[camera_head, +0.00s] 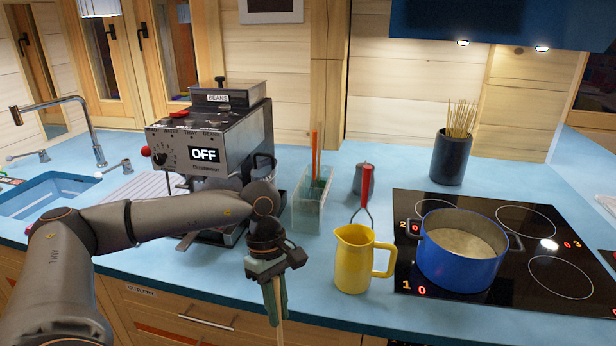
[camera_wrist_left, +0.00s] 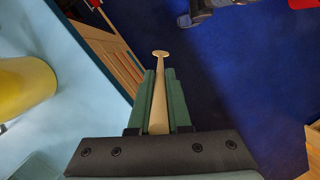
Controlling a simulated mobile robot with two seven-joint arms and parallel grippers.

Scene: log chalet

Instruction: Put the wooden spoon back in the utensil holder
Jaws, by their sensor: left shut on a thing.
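My left gripper (camera_head: 275,290) is shut on the wooden spoon (camera_head: 278,322) in front of the counter's front edge. In the left wrist view the pale spoon (camera_wrist_left: 160,95) runs lengthwise between the green fingers, a small flared end beyond their tips, with blue floor behind it. In the head view the spoon hangs down and leaves the frame at the bottom. A dark cylindrical holder (camera_head: 451,158) with several thin sticks stands at the back right. A clear rectangular container (camera_head: 311,208) holds an upright orange stick. I cannot tell for certain which is the utensil holder.
A yellow jug (camera_head: 353,262) with a red-handled utensil behind it stands right of my gripper; it also shows in the left wrist view (camera_wrist_left: 25,88). A blue pot (camera_head: 457,265) sits on the black hob (camera_head: 560,250). A coffee machine (camera_head: 215,140) stands behind my arm.

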